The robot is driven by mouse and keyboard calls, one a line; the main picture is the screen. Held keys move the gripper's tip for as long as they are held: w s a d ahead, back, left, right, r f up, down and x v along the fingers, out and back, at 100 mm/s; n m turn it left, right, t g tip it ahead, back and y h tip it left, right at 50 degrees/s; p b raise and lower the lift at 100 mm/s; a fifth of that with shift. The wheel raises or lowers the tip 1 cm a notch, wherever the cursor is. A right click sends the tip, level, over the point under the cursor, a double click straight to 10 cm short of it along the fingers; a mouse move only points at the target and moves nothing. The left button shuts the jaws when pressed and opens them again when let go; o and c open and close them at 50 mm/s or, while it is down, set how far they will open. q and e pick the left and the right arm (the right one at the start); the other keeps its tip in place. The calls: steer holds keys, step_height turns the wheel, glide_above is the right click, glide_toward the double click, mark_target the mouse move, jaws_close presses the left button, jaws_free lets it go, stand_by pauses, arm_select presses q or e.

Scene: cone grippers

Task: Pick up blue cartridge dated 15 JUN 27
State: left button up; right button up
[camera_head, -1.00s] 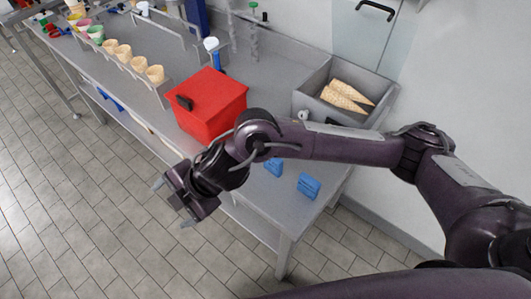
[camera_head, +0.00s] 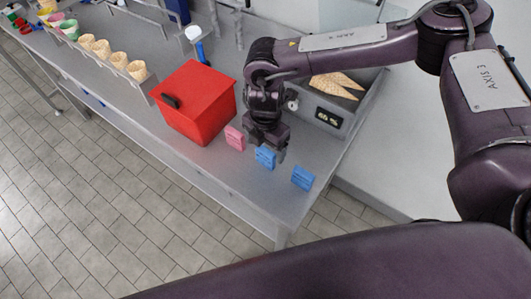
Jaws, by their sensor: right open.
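Two blue cartridges stand near the right end of the metal table: one in the middle (camera_head: 265,157) and one farther right (camera_head: 302,178). A pink cartridge (camera_head: 235,138) stands to their left, by the red box. Dates on the cartridges are too small to read. My right gripper (camera_head: 273,153) points down just above and behind the middle blue cartridge. Its fingers are small in the view and partly overlap that cartridge's upper edge; I cannot tell if they touch it. The gripper is open. My left gripper is not in view.
A red lidded box (camera_head: 204,112) stands left of the cartridges. A grey bin (camera_head: 360,103) with cones (camera_head: 335,84) is behind my right arm. A rack of cones (camera_head: 119,60) lines the table farther left. The table's front edge is close to the cartridges.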

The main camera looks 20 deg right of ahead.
mark_target(266, 157)
steer(key=shift+f, duration=1.35)
steer(key=c, duration=1.1)
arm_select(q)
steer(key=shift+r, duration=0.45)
arm_select(e)
steer(key=shift+r, duration=0.1)
